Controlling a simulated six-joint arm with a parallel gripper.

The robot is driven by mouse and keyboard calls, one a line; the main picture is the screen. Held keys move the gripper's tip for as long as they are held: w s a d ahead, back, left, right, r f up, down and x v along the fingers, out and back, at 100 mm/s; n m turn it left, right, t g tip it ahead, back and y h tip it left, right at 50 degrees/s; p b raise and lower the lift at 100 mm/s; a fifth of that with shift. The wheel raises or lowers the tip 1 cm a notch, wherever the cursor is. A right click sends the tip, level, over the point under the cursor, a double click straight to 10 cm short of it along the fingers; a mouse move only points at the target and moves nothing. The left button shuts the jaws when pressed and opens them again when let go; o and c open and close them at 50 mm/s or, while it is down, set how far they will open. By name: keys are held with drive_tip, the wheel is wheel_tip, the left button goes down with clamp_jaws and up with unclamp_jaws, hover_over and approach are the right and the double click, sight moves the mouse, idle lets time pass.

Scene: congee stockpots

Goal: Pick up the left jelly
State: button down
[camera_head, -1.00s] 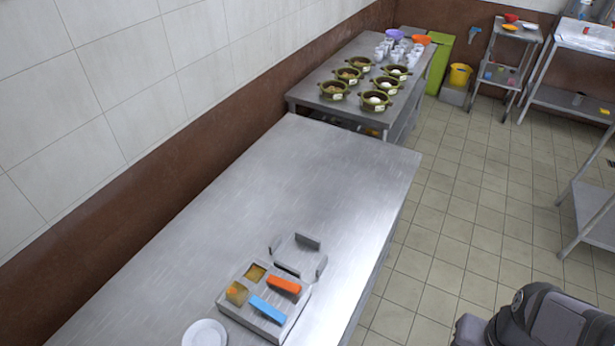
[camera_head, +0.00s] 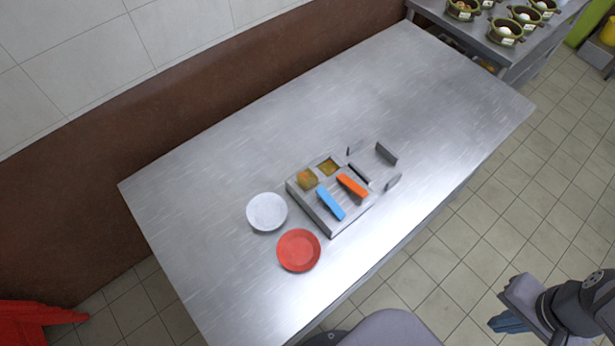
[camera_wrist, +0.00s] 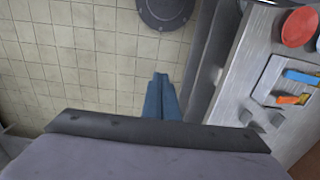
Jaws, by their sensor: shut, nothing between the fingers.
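The left jelly (camera_head: 307,179) is a small amber-brown block at the back left of a grey metal tray (camera_head: 333,228) on the steel table. A second amber-brown square (camera_head: 328,166) lies in the compartment to its right. My gripper (camera_head: 499,325) is at the lower right of the head view, over the floor beyond the table's front edge, far from the jelly. Its blue fingers are together and empty. They also show in the wrist view (camera_wrist: 161,80), pointing over the floor tiles. The jelly cannot be made out in the wrist view.
A blue bar (camera_head: 331,203) and an orange bar (camera_head: 352,186) lie across the tray's front. A grey stand with upright plates (camera_head: 387,153) adjoins its right. A white plate (camera_head: 267,212) and red plate (camera_head: 299,250) sit left. The table's far right is clear.

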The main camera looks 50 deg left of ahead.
idle(0.4)
drive_tip(key=c, duration=1.4)
unclamp_jaws()
